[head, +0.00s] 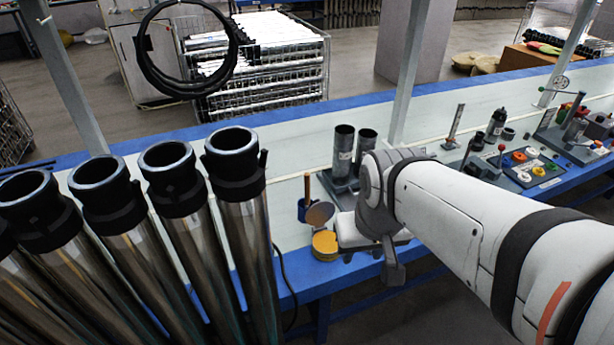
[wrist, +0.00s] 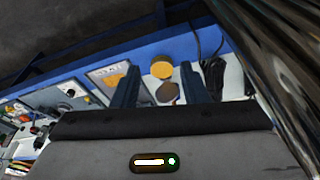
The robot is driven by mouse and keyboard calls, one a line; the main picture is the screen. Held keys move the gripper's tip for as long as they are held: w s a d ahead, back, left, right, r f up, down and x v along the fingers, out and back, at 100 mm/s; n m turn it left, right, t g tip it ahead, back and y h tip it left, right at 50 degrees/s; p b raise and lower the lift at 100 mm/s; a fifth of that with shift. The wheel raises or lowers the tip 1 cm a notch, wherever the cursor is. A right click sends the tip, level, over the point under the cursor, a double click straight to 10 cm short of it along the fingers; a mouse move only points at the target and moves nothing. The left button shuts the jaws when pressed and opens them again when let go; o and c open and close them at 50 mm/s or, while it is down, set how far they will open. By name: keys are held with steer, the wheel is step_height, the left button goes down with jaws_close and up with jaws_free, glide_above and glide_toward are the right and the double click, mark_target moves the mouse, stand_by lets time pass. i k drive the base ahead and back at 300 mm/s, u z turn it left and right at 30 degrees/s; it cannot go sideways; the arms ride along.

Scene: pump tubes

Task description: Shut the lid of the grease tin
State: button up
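The grease tin (head: 325,246) is a short round tin with a yellow-orange top face, near the bench's front edge in the head view. Its lid (head: 320,214), a brownish disc, stands raised on the far side of the tin, so the tin is open. The wrist view shows the tin (wrist: 162,67) and the lid (wrist: 168,92) between my fingers in the picture. My gripper (wrist: 160,72) is open with nothing between its fingers. In the head view my gripper (head: 393,268) is right of the tin and apart from it; the arm partly hides it.
A blue cup (head: 303,210) with a wooden-handled tool stands just behind the lid. Two metal tubes (head: 355,150) stand upright farther back. Large steel tubes (head: 215,200) rise at the left. Several small parts lie on the bench (head: 440,125) at the right.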

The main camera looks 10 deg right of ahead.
mark_target(320, 213)
steer(key=u, duration=1.1)
steer(key=k, duration=0.95)
steer(key=z, duration=1.1)
steer(key=i, duration=1)
steer(key=z, duration=0.05)
